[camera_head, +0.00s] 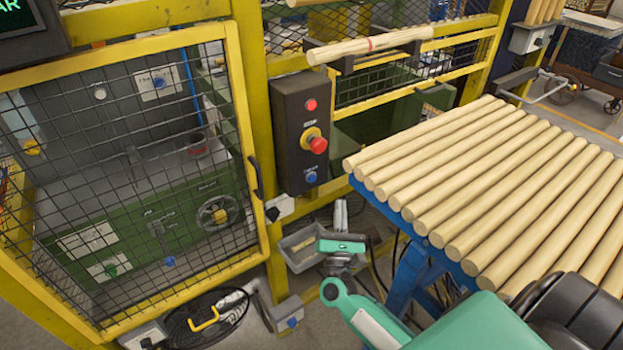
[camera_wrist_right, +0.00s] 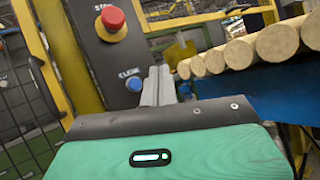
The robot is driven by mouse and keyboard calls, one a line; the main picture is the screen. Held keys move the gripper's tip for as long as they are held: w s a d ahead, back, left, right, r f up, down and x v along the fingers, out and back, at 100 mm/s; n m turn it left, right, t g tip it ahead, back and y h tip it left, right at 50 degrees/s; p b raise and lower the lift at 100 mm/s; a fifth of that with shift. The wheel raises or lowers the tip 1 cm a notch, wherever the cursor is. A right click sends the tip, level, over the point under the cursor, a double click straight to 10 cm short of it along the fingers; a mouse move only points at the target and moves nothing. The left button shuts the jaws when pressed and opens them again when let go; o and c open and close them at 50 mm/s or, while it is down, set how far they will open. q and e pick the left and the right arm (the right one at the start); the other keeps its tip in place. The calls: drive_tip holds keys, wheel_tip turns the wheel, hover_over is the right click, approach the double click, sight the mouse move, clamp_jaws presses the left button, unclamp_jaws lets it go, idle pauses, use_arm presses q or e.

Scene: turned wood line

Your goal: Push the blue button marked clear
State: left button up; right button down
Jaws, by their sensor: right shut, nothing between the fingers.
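The blue button marked clear (camera_head: 311,177) is at the bottom of a dark control box (camera_head: 290,130) on a yellow post, below the red emergency stop. It also shows in the right wrist view (camera_wrist_right: 134,84) with its label above it. My right gripper (camera_head: 341,204) is shut and empty, its grey fingers pointing up, below and to the right of the button in the head view. My left gripper is in neither view.
A red mushroom stop (camera_head: 318,145) and a small red button (camera_head: 311,105) are above the blue button. A blue-framed table with several wooden rods (camera_head: 480,190) stands to the right. A yellow mesh door (camera_head: 130,170) is to the left. A grey bin (camera_head: 300,247) sits behind the right gripper.

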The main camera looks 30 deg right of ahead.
sight(312, 178)
drive_tip(key=w+b, duration=0.2)
drive_tip(key=w, duration=0.6)
drive_tip(key=shift+w+a, duration=0.35)
drive_tip(key=shift+w, duration=0.05)
idle(1.7)
drive_tip(key=shift+w+b, duration=0.45)
drive_tip(key=shift+b, duration=0.05)
